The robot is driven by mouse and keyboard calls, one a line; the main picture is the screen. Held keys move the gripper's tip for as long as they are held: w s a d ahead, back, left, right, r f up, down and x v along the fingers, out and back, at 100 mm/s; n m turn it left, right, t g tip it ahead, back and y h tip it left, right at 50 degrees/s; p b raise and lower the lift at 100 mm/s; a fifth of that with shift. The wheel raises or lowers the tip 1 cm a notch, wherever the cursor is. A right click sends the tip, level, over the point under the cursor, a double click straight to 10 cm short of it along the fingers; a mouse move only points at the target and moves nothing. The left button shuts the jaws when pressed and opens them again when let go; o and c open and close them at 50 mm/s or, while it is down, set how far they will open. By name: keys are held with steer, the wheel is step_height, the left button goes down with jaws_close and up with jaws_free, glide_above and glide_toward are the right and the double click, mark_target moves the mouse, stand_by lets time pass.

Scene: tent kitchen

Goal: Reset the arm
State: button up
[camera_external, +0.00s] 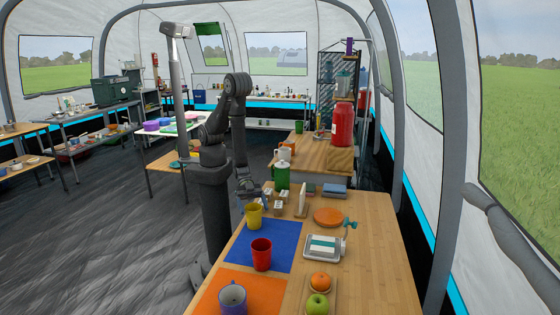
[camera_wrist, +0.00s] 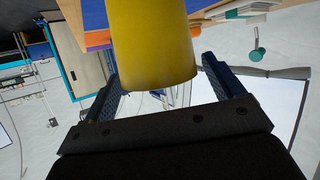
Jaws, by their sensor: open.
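My gripper (camera_external: 249,192) is low over the far-left edge of the near table, beside the yellow cup (camera_external: 254,215). The yellow cup stands upright on the blue mat (camera_external: 283,236). In the wrist view the yellow cup (camera_wrist: 152,40) is large, just ahead of and partly between the two spread fingers (camera_wrist: 160,72). The fingers are open, with a gap visible on each side of the cup. My arm rises behind the gripper, bent at the elbow.
A red cup (camera_external: 261,254) and a purple mug (camera_external: 233,297) stand nearer on the table. A scale (camera_external: 325,247), orange plate (camera_external: 327,216), orange (camera_external: 320,281) and green apple (camera_external: 317,304) are to the right. A green canister (camera_external: 282,176) stands behind the gripper.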

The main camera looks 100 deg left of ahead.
steer(key=shift+f, duration=0.15)
steer(key=shift+f, duration=0.65)
steer(key=v, duration=1.2)
steer(key=x, duration=1.2)
steer(key=shift+d+f, duration=0.1)
steer(key=shift+d, duration=0.05)
steer(key=shift+r, duration=1.35)
steer(key=s+d+r, duration=0.3)
steer(key=s+r, duration=0.6)
steer(key=s, duration=0.2)
steer(key=w+d+m+g+h, duration=0.2)
steer(key=w+d+m+g, duration=0.2)
steer(key=w+d, duration=0.3)
steer(key=shift+w+d+f+m+g, duration=0.3)
steer(key=shift+w+d+g, duration=0.1)
steer(key=shift+d, duration=0.05)
